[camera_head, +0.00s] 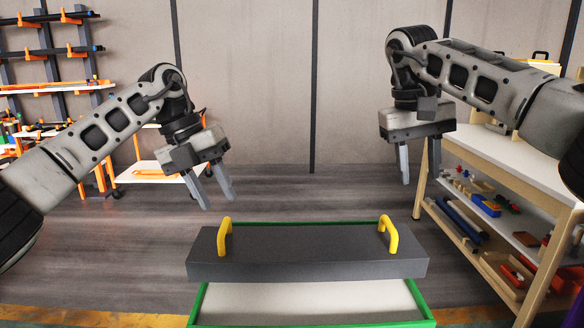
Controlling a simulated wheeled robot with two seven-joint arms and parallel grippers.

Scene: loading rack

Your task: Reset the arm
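My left gripper (216,196) hangs in the air at the left of the middle, its fingers pointing down and a little to the right. Its two fingers are apart, with nothing between them. My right gripper (420,172) hangs in the air at the right, its fingers pointing down. Its fingers are also apart and empty. A dark grey box (305,252) with two yellow handles lies below and between the grippers. Its left handle (224,236) and right handle (388,236) are both clear of my grippers.
The dark box sits across a green-edged tray (427,310) with a pale floor. A wooden workbench (520,155) with shelves of parts stands at the right. A rack with orange brackets (45,91) stands at the back left. The floor between them is clear.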

